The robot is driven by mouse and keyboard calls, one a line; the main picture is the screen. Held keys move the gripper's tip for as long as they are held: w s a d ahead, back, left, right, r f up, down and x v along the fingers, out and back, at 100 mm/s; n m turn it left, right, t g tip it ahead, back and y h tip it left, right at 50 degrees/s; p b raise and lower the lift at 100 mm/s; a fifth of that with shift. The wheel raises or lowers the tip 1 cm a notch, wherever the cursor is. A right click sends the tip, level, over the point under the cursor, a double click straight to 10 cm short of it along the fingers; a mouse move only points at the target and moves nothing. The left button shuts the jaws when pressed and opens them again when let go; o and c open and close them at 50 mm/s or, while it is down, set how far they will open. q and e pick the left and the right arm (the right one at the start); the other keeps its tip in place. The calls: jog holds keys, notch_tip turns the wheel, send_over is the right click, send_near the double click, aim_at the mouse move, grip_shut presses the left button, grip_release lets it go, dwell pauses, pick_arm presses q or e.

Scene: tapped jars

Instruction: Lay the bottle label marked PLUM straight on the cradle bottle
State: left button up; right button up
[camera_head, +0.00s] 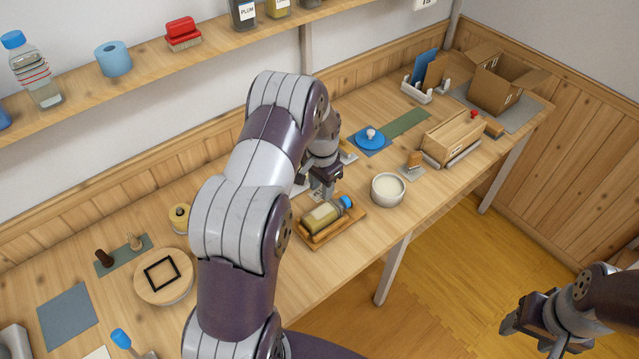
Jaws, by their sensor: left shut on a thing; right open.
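The cradle bottle (322,217) lies on its side in a wooden cradle (347,229) on the bench. It is yellow-olive with a blue cap (346,202) towards the right. My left gripper (318,196) points down just behind and above the bottle. It is shut on a small pale piece, apparently the bottle label; its print cannot be read and the fingers partly hide it. I cannot tell whether the piece touches the bottle. My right gripper (527,329) is open and empty at the lower right, over the floor, away from the bench.
A white bowl (388,190) stands right of the cradle. A round wooden board with a black frame (162,273) is at left. A blue lid (370,138), wooden box (453,138) and open carton (497,88) are further right. A shelf jar reads PLUM (246,12). My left arm hides the middle bench.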

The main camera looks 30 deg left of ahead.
aim_at(323, 211)
pick_arm(q)
jog(key=shift+w+f+m, duration=0.3)
jog(key=shift+w+m, duration=0.2)
jog(key=shift+w, duration=0.15)
jog(key=shift+f, duration=0.25)
jog(key=shift+s+f+b, duration=0.3)
jog(key=shift+f+b, duration=0.25)
jog(key=shift+b, duration=0.3)
notch_tip(323, 211, down, 6)
jog(key=b, duration=0.4)
jog(key=shift+w+r, duration=0.15)
jog(key=shift+r, duration=0.05)
jog(key=shift+f, duration=0.3)
pick_arm(e)
notch_tip(323, 211, down, 6)
jog(key=shift+w, duration=0.45)
pick_arm(q)
jog(key=shift+f, duration=0.15)
pick_arm(e)
jog(key=shift+r, duration=0.1)
